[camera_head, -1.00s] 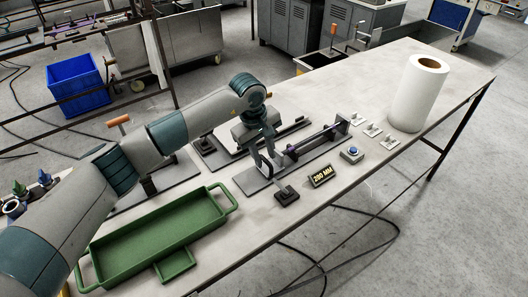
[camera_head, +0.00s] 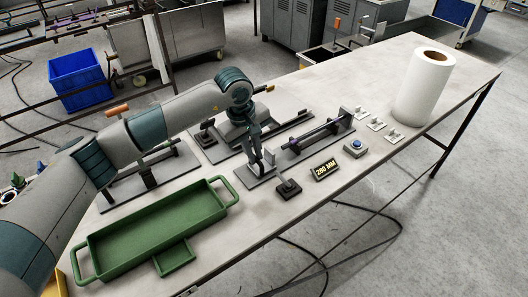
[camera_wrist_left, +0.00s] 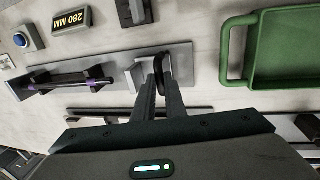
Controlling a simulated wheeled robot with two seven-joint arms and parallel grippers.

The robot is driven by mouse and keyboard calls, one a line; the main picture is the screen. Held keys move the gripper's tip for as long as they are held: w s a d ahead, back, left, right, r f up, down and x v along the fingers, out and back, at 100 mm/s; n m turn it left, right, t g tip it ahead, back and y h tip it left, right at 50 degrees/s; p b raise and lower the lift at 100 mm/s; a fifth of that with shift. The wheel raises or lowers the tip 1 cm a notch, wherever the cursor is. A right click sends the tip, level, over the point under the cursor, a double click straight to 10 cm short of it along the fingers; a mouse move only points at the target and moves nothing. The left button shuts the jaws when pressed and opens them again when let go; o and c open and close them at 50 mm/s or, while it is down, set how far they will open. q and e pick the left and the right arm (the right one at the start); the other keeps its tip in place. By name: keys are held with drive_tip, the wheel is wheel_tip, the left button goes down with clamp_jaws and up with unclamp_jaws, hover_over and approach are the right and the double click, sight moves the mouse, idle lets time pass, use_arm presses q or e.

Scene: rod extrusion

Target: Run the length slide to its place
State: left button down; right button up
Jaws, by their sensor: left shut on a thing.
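My left gripper (camera_head: 262,166) comes down over a flat grey plate (camera_head: 248,178) on the bench. In the left wrist view the fingers (camera_wrist_left: 160,88) are shut on a dark upright piece (camera_wrist_left: 161,66), which I take to be the length slide. It stands at the plate (camera_wrist_left: 178,56), and the fingers hide part of it. A dark rod with purple ends (camera_wrist_left: 72,84) lies in a grey fixture beside the plate, also seen in the head view (camera_head: 318,134). The sign (camera_head: 325,169) reads 280 MM. My right gripper is not in view.
A green tray (camera_head: 105,240) lies left of the plate. A black knob block (camera_head: 288,187) and a blue button (camera_head: 356,147) stand near the front edge. A white roll (camera_head: 422,90) and several small clips (camera_head: 376,124) are to the right.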

use_arm(q)
drive_tip(key=s+a, duration=0.1)
drive_tip(key=s+a+b, duration=0.1)
drive_tip(key=a, duration=0.1)
drive_tip(key=shift+w+d, duration=0.1)
drive_tip(key=shift+d, duration=0.05)
drive_tip(key=c, duration=1.8)
unclamp_jaws()
drive_tip(key=shift+s+a, duration=0.2)
drive_tip(key=shift+a, duration=0.05)
drive_tip(key=shift+d, duration=0.1)
drive_tip(key=shift+w+r, duration=0.1)
drive_tip(key=shift+r, duration=0.05)
